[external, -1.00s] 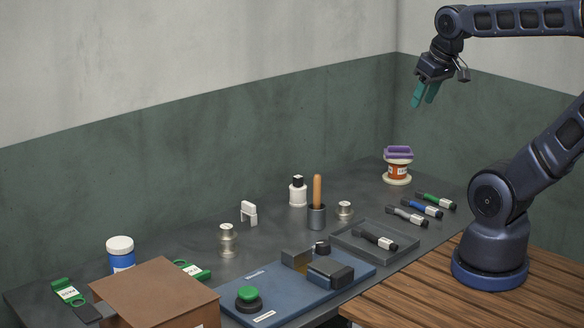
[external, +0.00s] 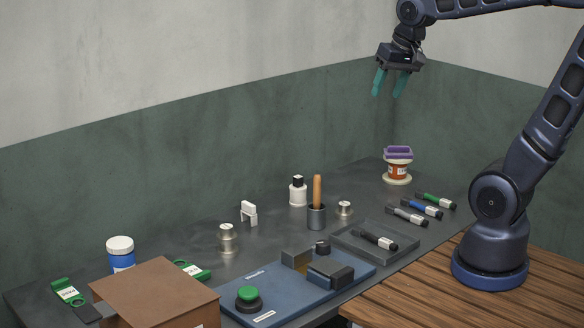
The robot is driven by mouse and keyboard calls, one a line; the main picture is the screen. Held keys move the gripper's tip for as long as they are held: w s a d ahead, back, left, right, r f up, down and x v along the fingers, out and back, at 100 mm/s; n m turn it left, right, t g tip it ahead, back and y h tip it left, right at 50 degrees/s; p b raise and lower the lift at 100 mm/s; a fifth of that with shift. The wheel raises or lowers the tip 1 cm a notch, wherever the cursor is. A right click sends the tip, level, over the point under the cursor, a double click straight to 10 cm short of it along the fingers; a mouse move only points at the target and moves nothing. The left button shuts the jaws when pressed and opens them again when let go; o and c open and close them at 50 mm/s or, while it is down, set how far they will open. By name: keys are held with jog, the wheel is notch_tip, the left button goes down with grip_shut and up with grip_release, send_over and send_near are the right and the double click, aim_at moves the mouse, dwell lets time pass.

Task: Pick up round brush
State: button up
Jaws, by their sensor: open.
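A wooden handle (external: 317,190), likely the round brush, stands upright in a small dark grey cup (external: 316,217) near the middle of the bench. Its lower end is hidden inside the cup, so I see no bristles. My gripper (external: 387,95) is high above the bench, to the right of the handle and well above it. Its two teal fingers point down, spread apart, with nothing between them.
A white bottle (external: 298,192) stands just left of the cup and a small metal spool (external: 344,209) just right. A grey tray (external: 352,247) holding a dark marker-like tool (external: 375,240) lies in front. An orange-labelled jar with a purple top (external: 397,165) stands at the back right.

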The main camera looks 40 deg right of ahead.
jog(key=w+a+f+m+g, duration=0.1)
jog(key=w+a+f+m, duration=0.4)
jog(key=w+a, duration=0.55)
jog(key=w+a+f+m+g, duration=0.2)
jog(key=w+a+f+m, duration=0.3)
jog(key=w+a, duration=0.6)
jog(key=a+f+m, duration=0.2)
jog(key=a+f, duration=0.6)
jog(key=a+f+m, duration=0.2)
jog(key=a+f, duration=0.5)
jog(key=a, duration=0.1)
jog(key=a+f+m+h, duration=0.1)
jog(key=a+f+m, duration=0.1)
jog(key=a+f, duration=0.6)
jog(key=shift+w+a+f+m+g, duration=0.3)
jog(key=shift+a, duration=0.25)
jog(key=shift+a+f, duration=0.1)
jog(key=shift+f, duration=0.35)
notch_tip(320, 180, down, 10)
jog(key=shift+a+f, duration=0.1)
jog(key=c, duration=1)
